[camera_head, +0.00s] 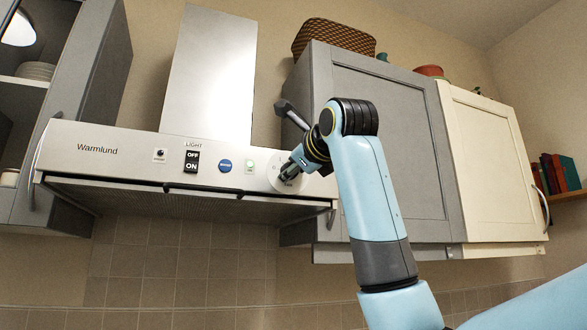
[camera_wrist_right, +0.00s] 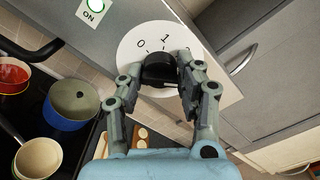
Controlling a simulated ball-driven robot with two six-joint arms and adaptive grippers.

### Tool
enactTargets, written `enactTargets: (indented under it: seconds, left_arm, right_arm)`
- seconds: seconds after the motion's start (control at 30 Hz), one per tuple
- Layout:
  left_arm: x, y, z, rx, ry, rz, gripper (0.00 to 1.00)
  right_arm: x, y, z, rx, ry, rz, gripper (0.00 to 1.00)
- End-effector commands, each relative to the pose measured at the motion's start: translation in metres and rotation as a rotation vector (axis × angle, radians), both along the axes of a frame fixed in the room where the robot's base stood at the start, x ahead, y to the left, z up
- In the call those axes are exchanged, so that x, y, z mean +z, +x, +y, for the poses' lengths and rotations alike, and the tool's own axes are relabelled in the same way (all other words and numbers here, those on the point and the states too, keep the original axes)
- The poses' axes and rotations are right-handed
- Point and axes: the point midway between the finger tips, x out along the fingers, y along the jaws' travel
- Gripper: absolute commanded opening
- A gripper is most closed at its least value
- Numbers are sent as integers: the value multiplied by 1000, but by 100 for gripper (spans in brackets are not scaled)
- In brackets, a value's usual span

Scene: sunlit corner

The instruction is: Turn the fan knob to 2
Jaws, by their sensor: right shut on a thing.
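The fan knob (camera_wrist_right: 159,69) is black and sits on a round white dial (camera_wrist_right: 130,44) on the hood's front panel. In the head view, my right gripper (camera_head: 288,173) reaches the white dial (camera_head: 275,180) at the right end of the range hood (camera_head: 120,150) and covers most of the knob. My left gripper is not in view.
The hood panel carries a light switch (camera_head: 192,160), a blue button (camera_head: 225,165) and a green indicator (camera_head: 249,166). A grey cabinet (camera_head: 390,140) stands close at the right. Below, a blue pot (camera_wrist_right: 72,103) and other cookware stand on the dark stove.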

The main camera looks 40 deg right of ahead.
Motion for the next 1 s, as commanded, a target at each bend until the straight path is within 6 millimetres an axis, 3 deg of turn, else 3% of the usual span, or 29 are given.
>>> enactTargets:
  seconds: [1.0]
  left_arm:
    - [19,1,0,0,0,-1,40]
  right_arm:
    - [-1,0,0,1,-670,164,3]
